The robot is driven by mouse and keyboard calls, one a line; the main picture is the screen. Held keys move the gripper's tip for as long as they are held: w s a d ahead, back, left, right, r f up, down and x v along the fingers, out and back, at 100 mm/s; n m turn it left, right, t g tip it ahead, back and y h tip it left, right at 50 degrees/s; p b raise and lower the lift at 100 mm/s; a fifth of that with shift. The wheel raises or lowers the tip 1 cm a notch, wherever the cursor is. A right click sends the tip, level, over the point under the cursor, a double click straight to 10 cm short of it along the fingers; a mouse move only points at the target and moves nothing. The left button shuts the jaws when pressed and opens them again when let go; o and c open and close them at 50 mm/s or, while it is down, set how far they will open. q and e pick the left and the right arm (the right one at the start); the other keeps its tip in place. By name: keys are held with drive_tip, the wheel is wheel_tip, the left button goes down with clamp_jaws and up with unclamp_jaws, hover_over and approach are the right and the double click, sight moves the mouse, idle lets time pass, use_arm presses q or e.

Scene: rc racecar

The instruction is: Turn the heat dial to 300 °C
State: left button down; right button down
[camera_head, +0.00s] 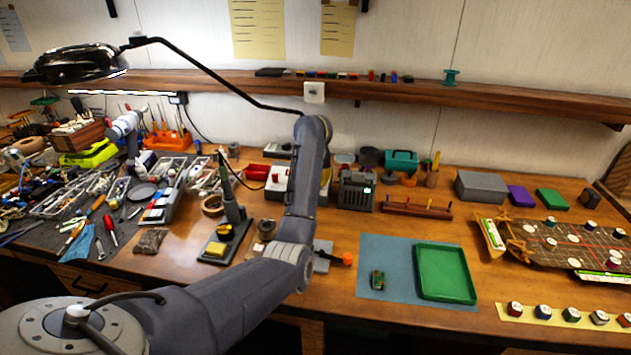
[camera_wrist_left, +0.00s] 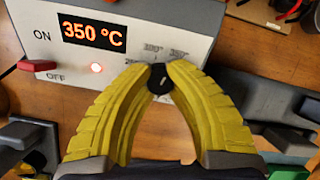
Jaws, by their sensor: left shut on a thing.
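In the left wrist view the white soldering station (camera_wrist_left: 120,18) shows an orange display (camera_wrist_left: 93,34) reading 350 °C. My left gripper (camera_wrist_left: 159,72) has its yellow fingers closed on the small black heat dial (camera_wrist_left: 160,82). A light pointer mark shows on the dial. Scale numbers around it are partly hidden by the fingers and hard to read. My right gripper is in neither view.
A soldering iron stand (camera_head: 232,215) is left of my arm. A blue mat (camera_head: 400,252) with a green tray (camera_head: 445,274) lies to the right.

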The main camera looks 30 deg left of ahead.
use_arm(q)
drive_tip(key=n, duration=0.3)
drive_tip(key=shift+w+r+n, duration=0.1)
drive_tip(key=shift+r+n, duration=0.15)
drive_tip(key=shift+n, duration=0.05)
drive_tip(key=shift+a+n, duration=0.15)
drive_tip(key=shift+n, duration=1.55)
drive_tip(key=shift+r, duration=0.1)
drive_tip(key=c, duration=1.6)
unclamp_jaws()
drive_tip(key=o, duration=0.5)
drive_tip(key=shift+f, duration=0.25)
drive_tip(key=v, duration=1.2)
drive_tip(key=shift+w+r, duration=0.1)
